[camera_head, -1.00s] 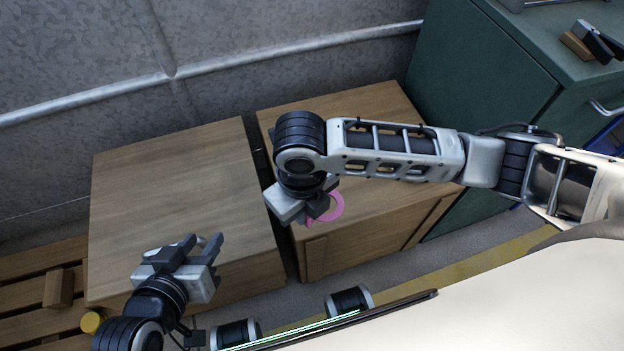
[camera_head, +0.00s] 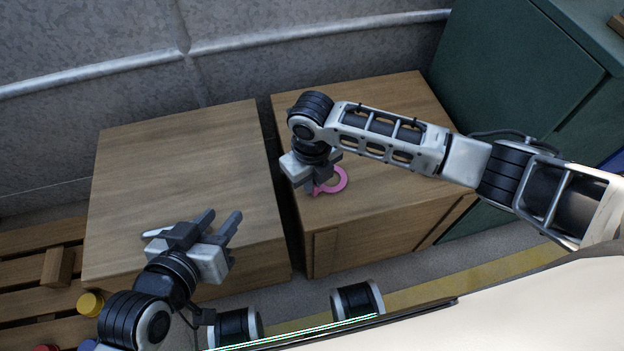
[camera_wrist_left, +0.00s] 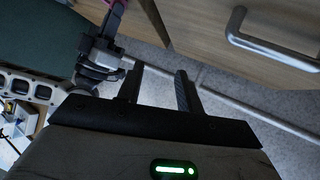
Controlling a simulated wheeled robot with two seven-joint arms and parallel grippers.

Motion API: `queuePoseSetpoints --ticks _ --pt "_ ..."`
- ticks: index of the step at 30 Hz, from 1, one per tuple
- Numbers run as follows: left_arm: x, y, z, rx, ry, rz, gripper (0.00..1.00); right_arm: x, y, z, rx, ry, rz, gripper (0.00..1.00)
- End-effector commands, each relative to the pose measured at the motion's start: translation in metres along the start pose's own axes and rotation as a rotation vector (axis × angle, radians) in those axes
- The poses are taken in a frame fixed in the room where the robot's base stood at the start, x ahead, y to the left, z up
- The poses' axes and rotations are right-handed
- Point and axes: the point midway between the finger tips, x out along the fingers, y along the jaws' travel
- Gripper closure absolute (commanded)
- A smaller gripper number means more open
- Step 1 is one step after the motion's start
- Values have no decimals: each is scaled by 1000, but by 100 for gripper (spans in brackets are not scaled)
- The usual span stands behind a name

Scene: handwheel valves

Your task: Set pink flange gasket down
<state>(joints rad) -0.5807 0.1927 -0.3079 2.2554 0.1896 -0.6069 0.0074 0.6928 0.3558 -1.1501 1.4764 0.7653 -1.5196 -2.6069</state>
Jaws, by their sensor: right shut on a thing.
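The pink flange gasket (camera_head: 344,181) is a flat ring with a small tab, at the front left part of the right wooden cabinet top (camera_head: 385,100). My right gripper (camera_head: 316,187) is shut on its tab side and hides part of it. I cannot tell whether the ring touches the wood. In the left wrist view the pink gasket (camera_wrist_left: 114,18) shows at the top edge, beside my right gripper (camera_wrist_left: 103,45). My left gripper (camera_head: 222,215) is open and empty, over the front of the left wooden cabinet; its two fingers (camera_wrist_left: 158,88) also show apart in the wrist view.
The left wooden cabinet top (camera_head: 180,150) is mostly clear, with a narrow gap between the cabinets. A green cabinet (camera_head: 520,70) stands at right. A slatted wooden bench (camera_head: 25,245) and a yellow round thing (camera_head: 90,303) are at lower left. A metal handle (camera_wrist_left: 265,45) shows in the wrist view.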

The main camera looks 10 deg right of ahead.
Motion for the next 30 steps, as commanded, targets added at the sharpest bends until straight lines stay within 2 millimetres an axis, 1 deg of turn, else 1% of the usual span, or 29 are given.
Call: queuePoseSetpoints --ticks 4,8,9,10,11,20,23,25,30 --pt "-1 0 -2 4 2 0 64 -1 0 0 0 -1 0 100" --pt "0 0 -1 4 2 0 64 2 0 0 0 0 0 100" --pt "-1 0 -1 4 2 0 64 2 0 0 0 -1 0 81" --pt "-1 0 -1 4 1 0 64 2 0 0 0 0 0 73" --pt "0 0 -1 4 1 0 64 1 0 0 0 0 0 70" --pt "0 -1 -2 2 1 -2 64 -1 0 0 0 -1 0 70" --pt "-1 0 -4 1 -5 -3 64 -11 0 1 0 -3 1 70" --pt "-2 -1 -4 1 -21 -6 64 -23 0 1 -1 -3 0 70" --pt "-2 -4 4 -9 -85 -20 64 -61 0 1 0 -5 0 70"
